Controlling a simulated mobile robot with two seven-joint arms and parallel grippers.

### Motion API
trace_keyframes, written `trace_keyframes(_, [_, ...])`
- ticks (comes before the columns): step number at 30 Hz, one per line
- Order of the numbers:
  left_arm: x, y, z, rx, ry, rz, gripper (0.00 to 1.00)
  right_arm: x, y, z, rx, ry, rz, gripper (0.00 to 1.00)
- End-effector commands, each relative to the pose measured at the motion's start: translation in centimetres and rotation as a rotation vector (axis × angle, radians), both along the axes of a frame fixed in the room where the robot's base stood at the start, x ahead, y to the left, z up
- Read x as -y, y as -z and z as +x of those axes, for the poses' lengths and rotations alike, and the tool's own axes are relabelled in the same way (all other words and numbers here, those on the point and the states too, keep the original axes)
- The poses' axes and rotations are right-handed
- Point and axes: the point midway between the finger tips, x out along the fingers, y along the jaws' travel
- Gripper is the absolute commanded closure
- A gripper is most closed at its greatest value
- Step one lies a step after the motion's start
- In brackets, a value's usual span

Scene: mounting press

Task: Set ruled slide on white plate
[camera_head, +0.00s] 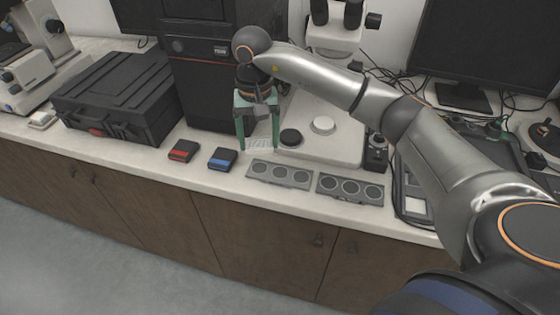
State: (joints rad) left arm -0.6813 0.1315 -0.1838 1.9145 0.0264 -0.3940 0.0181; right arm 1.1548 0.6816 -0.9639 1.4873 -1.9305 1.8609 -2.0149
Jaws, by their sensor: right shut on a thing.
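My right gripper (259,147) points down in front of the black machine, with its teal fingers shut on a pale ruled slide (261,143). The slide's light lines show between the fingertips, low over the counter at the left edge of the microscope base; whether it touches anything is unclear. The white plate (322,125) is a round disc lying on the pale microscope base, right of the gripper and apart from it. Nothing is seen on top of it. My left gripper is not in view.
A black disc (290,137) lies between gripper and white plate. The microscope (338,25) rises behind. In front lie two grey trays with round wells (280,174) (350,189), a blue-and-black box (223,159) and a red-and-black box (184,151). A black case (118,95) stands left.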

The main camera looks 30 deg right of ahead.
Motion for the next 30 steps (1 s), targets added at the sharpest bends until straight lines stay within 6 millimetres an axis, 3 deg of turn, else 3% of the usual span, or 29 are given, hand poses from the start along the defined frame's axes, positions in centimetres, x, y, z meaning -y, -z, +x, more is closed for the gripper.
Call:
trace_keyframes(3, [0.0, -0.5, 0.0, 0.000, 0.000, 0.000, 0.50, 1.8, 2.5, -1.2, -0.004, 0.002, -0.001, 0.78])
trace_keyframes(7, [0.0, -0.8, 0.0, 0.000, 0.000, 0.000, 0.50, 3.1, 4.3, -1.9, -0.001, 0.001, 0.000, 0.78])
trace_keyframes(14, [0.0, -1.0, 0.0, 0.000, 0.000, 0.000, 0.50, 4.2, 5.9, -2.5, -0.001, -0.001, 0.000, 0.78])
trace_keyframes(19, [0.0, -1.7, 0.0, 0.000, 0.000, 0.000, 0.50, 4.2, 8.2, -2.5, -0.002, -0.002, 0.001, 0.78])
trace_keyframes(30, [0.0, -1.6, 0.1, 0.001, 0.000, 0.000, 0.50, 4.2, 9.1, -2.4, 0.003, -0.002, 0.001, 0.78])
